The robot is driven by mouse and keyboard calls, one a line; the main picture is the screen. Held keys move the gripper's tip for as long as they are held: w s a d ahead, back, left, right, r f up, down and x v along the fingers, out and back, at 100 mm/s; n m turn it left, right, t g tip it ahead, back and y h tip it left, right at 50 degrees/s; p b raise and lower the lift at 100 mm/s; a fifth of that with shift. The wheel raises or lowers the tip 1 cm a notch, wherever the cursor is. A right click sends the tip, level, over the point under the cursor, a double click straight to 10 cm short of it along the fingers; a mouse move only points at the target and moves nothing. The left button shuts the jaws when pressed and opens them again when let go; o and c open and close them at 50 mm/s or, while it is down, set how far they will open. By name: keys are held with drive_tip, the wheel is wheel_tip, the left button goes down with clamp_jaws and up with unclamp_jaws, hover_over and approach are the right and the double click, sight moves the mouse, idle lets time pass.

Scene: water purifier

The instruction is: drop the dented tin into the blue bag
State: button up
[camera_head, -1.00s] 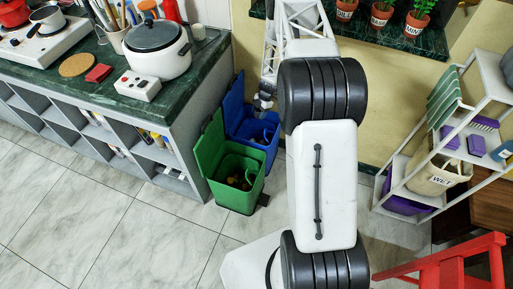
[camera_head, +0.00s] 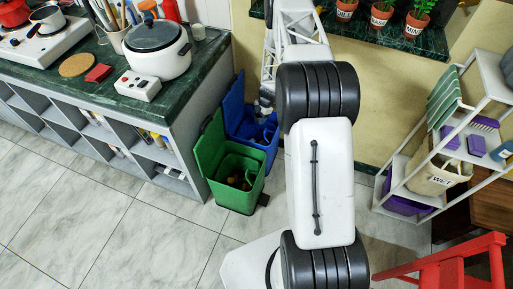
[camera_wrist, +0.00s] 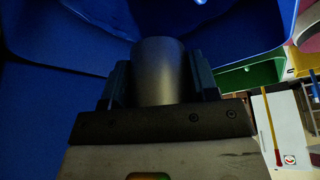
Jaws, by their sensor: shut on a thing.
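The blue container (camera_head: 262,147) looks like a lidded bin rather than a bag; its lid (camera_head: 234,102) is raised, and it stands on the floor behind the green bin. My gripper (camera_wrist: 160,85) is shut on a grey cylindrical tin (camera_wrist: 160,72), gripped at both sides. Blue walls (camera_wrist: 55,45) surround the tin and fingers in the wrist view, so they are at or inside the blue bin's opening. I cannot see a dent on the visible side. In the head view my gripper end is small and partly hidden at the bin's mouth.
The green bin (camera_head: 232,190), open with items inside, stands directly in front of the blue one. A counter (camera_head: 178,110) borders them on the left. A white shelf rack (camera_head: 402,190) stands at right, with a red stool (camera_head: 450,270) nearby. The tiled floor at front left is clear.

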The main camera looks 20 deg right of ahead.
drive_tip(key=shift+f, duration=0.7)
drive_tip(key=o, duration=1)
drive_tip(key=shift+r, duration=0.2)
drive_tip(key=shift+r, duration=1.4)
drive_tip(key=s+a+r, duration=0.1)
drive_tip(key=s+a, duration=0.1)
drive_tip(key=s, duration=0.5)
drive_tip(key=s+a+r, duration=0.1)
drive_tip(key=s+a, duration=0.1)
drive_tip(key=s, duration=0.6)
drive_tip(key=shift+s+a, duration=0.15)
drive_tip(key=shift+a, duration=0.05)
drive_tip(key=shift+f, duration=0.1)
